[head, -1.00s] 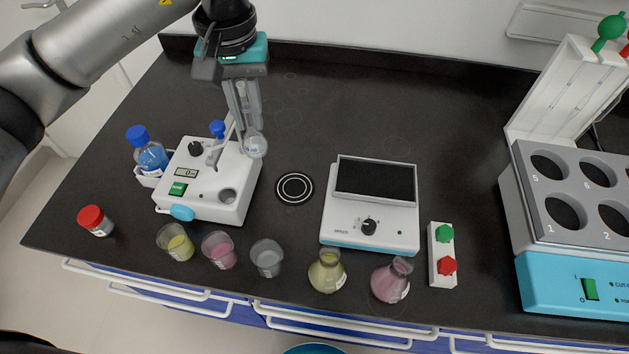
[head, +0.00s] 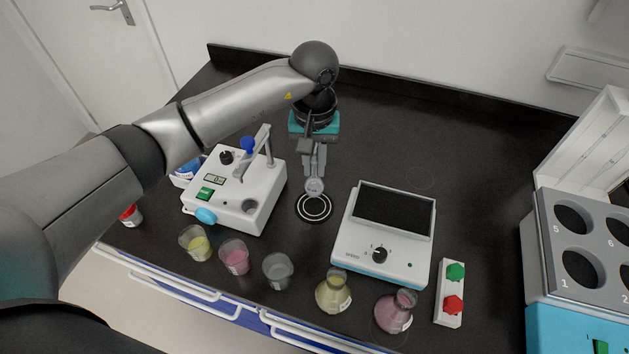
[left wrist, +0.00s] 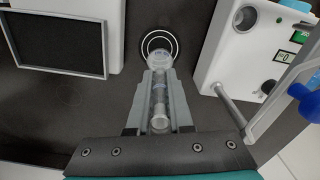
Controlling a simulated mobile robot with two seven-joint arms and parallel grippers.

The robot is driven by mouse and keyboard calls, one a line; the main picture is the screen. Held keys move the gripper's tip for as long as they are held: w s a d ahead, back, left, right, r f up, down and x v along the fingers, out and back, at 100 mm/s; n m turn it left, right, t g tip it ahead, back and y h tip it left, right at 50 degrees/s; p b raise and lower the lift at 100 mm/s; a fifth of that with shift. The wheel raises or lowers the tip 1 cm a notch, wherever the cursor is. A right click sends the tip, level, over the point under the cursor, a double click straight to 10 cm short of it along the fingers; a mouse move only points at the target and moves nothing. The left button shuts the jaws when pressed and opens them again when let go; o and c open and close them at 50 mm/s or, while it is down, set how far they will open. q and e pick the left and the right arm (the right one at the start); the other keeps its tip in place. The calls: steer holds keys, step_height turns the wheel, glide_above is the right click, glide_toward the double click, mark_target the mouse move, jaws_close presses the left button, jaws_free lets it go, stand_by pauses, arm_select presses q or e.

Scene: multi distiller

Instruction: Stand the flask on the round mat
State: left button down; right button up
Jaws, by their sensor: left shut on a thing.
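My left gripper (head: 315,168) is shut on a clear glass flask (head: 314,187) with a long narrow neck and a small rounded bottom. The round black mat (head: 316,219) with white rings lies on the bench between the two white devices. In the head view the flask's bottom shows at the mat's far edge. In the left wrist view the flask (left wrist: 159,70) lies between the fingers (left wrist: 157,90), its bottom overlapping the near part of the mat (left wrist: 157,36). I cannot tell whether it touches the mat. My right gripper is not in view.
A white device with a clamp stand (head: 232,190) is left of the mat. A white device with a dark plate (head: 385,240) is at its right. Beakers (head: 277,268) and conical flasks (head: 334,292) line the front edge.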

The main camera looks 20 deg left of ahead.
mark_target(314, 184)
arm_select(q)
steer(key=shift+f, duration=2.95)
steer(key=shift+f, duration=0.1)
steer(key=shift+f+b, duration=0.1)
steer(key=shift+b, duration=0.25)
steer(key=c, duration=0.8)
jaws_free()
step_height(314, 184, up, 12)
steer(key=shift+r, duration=0.25)
